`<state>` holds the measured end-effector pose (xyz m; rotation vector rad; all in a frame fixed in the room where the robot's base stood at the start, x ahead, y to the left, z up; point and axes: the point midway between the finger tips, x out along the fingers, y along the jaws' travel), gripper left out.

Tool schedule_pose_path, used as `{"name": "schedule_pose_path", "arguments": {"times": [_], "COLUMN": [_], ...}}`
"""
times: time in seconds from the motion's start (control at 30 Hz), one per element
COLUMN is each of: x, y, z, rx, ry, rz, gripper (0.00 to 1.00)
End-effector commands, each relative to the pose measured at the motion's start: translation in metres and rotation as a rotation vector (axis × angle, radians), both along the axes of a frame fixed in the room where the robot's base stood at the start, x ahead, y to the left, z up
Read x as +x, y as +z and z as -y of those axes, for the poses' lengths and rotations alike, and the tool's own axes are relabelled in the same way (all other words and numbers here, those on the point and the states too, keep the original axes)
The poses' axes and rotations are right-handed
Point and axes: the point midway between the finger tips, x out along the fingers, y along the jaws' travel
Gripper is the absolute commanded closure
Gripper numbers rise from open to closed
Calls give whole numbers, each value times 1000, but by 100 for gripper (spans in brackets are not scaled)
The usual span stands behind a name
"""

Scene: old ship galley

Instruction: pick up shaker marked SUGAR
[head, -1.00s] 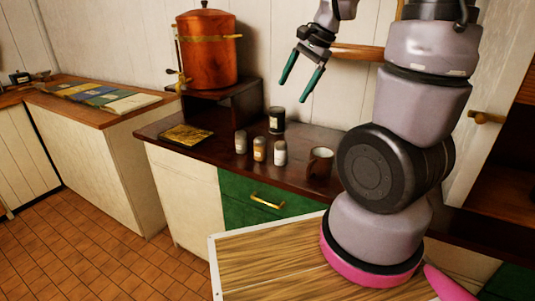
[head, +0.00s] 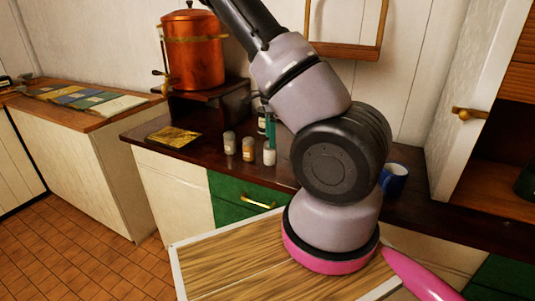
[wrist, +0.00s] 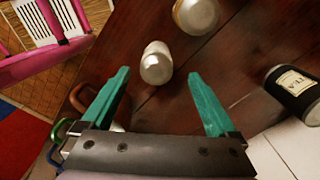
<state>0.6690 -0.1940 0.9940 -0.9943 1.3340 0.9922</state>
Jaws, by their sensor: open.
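Three small shakers stand in a row on the dark counter: a left one (head: 229,144), a middle one with an orange-brown body (head: 248,149) and a pale right one (head: 269,155). No label on them is readable, so I cannot tell which says SUGAR. My gripper (head: 271,132) is open and empty above the right shaker, partly hidden by my arm. In the wrist view, a pale shaker (wrist: 156,63) shows just beyond and between the green fingertips (wrist: 158,78). A second shaker (wrist: 195,14) stands near the top edge.
A black canister labelled TEA (wrist: 296,92) stands to the right in the wrist view; my arm partly hides it in the head view. A blue mug (head: 393,178) is right of my arm. A copper urn (head: 194,52) stands on a dark stand; a gold-coloured flat item (head: 174,136) lies left.

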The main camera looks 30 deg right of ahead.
Motion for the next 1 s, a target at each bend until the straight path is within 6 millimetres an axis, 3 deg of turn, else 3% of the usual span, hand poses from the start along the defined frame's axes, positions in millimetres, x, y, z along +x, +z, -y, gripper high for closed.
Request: {"name": "schedule_pose_path", "arguments": {"times": [0.6, 0.87, 0.9, 1.0], "x": [-5, -4, -4, -4], "y": [-73, -77, -77, -77], "z": [-2, -3, -3, -3], "rx": [0, 2, 2, 2], "ry": [2, 2, 2, 2], "rz": [-1, 1, 1, 1], "gripper": [6, 6, 10, 48]}}
